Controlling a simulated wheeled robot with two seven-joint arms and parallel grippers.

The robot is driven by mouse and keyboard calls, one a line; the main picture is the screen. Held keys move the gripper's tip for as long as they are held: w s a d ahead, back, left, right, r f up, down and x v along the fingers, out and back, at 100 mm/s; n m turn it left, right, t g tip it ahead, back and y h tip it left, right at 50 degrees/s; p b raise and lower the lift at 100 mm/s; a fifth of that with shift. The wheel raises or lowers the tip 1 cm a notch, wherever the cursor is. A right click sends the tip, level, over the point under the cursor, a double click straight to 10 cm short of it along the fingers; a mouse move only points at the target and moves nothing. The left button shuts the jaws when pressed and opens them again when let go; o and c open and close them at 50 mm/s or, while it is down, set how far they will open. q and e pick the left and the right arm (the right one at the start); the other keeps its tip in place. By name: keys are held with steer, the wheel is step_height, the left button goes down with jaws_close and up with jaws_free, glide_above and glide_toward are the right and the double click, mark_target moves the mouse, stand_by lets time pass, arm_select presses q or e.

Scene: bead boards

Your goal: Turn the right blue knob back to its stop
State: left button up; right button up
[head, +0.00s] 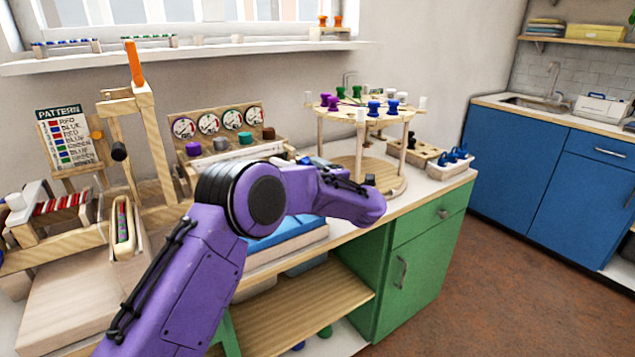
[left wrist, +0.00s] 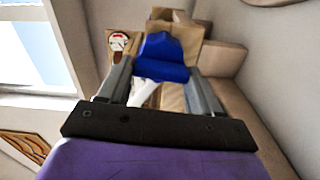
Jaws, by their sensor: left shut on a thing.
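A blue knob (left wrist: 163,55) sits between the two fingers of my left gripper (left wrist: 162,78) in the left wrist view. The gripper is shut on it, with a finger on either side. A wooden block shows behind and around the knob. In the head view my purple left arm covers most of this spot, and the gripper cannot be made out clearly there. How far the knob is turned cannot be told. My right gripper is not in view.
A dial panel (head: 216,119) with several coloured knobs stands behind my arm. A round wooden stand (head: 347,112) with coloured knobs is to the right. A pattern board (head: 68,140) and wooden frame stand at left. Blue pegs (head: 455,155) sit at the bench's right end.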

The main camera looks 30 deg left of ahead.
arm_select(q)
steer(key=shift+a+r+n+b, duration=0.1)
steer(key=shift+n+b, duration=0.3)
steer(key=shift+n, duration=0.1)
steer(key=shift+r, duration=0.1)
steer(key=o, duration=1.1)
steer(key=shift+c, duration=0.2)
steer(key=b+v, duration=0.1)
steer(key=v, duration=0.9)
steer(key=shift+d, duration=0.2)
steer(key=shift+s, duration=0.1)
